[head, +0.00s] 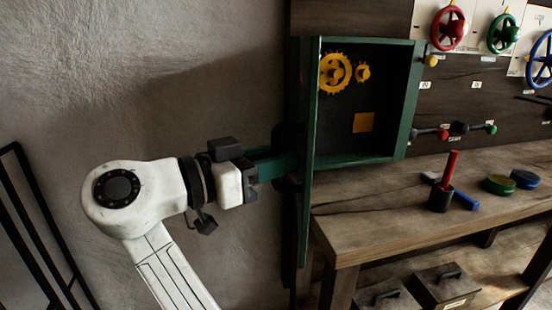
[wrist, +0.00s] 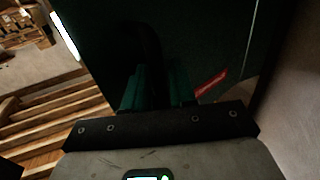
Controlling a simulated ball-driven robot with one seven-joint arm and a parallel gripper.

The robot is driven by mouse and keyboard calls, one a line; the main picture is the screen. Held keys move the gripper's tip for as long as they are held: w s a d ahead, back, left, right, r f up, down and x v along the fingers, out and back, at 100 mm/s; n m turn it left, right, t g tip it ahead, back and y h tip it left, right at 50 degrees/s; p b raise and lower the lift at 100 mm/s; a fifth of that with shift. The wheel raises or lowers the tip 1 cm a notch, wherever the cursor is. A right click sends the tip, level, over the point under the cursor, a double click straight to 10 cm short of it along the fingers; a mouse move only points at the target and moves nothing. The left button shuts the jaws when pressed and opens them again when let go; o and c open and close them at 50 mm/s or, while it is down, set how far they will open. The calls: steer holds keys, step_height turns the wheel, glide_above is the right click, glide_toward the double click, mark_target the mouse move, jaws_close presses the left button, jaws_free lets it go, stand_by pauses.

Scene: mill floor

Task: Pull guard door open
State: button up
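The green guard door (head: 306,215) stands swung out from its green box, seen almost edge-on in the head view. The box's dark inside shows yellow gears (head: 335,73). In the wrist view the door's dark green face (wrist: 215,40) fills the upper middle, with a small red label on it. My gripper (head: 290,163) is at the door's outer face, its green fingers pointing at it. In the wrist view its fingers (wrist: 158,88) stand on both sides of a dark upright handle (wrist: 150,48) and appear shut on it. The exact contact is in deep shadow.
Coloured handwheels (head: 449,28) hang on the right wall. A black metal frame (head: 45,225) is at far left. Plain wall lies behind my arm.

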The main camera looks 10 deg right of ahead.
steer(key=shift+o, duration=0.8)
steer(key=v, duration=1)
steer(key=shift+a, duration=0.35)
steer(key=shift+s, duration=0.1)
